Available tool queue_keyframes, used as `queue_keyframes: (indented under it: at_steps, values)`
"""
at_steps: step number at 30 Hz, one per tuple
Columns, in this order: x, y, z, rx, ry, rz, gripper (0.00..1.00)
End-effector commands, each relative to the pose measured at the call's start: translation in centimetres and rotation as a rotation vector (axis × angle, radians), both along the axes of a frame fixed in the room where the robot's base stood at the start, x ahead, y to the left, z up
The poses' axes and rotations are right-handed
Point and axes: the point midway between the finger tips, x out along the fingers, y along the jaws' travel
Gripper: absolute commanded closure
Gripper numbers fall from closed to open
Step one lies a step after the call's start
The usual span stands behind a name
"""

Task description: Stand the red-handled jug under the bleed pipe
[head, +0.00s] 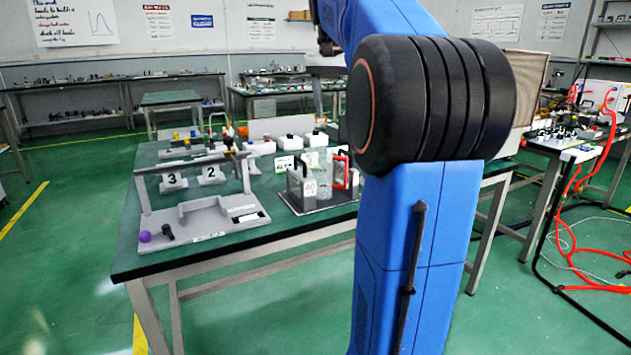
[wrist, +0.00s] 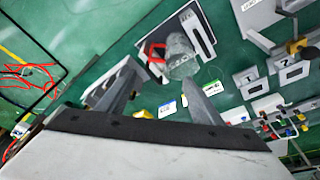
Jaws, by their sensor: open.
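The red-handled jug is clear, and its red handle (head: 342,172) shows on the dark tray (head: 313,208) at the table's front right in the head view. In the wrist view the clear jug (wrist: 180,58) stands on that tray with its red handle on the left. My gripper (wrist: 160,79) is open and empty, its fingers pointing toward the jug and spread to either side below it in the picture. I see no contact with the jug. My gripper is not visible in the head view. I cannot pick out the bleed pipe for certain.
A grey stand (head: 205,219) with a raised bar and a purple ball (head: 145,237) is left of the tray. Number plates 3 (head: 173,181) and 2 (head: 211,174) stand behind it. White boxes (head: 288,143) are at the back. My arm hides the table's right part.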

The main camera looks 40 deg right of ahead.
Motion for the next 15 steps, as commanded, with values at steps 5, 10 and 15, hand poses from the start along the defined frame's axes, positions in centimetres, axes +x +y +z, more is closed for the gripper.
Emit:
queue_keyframes:
  at_steps: [5,10,15]
  values:
    - [0.3,-0.6,-2.7,0.002,0.003,0.001,0.4]
    - [0.7,-1.2,-5.6,0.002,0.003,0.002,0.4]
    - [1.1,-1.9,-8.5,0.002,0.003,0.002,0.4]
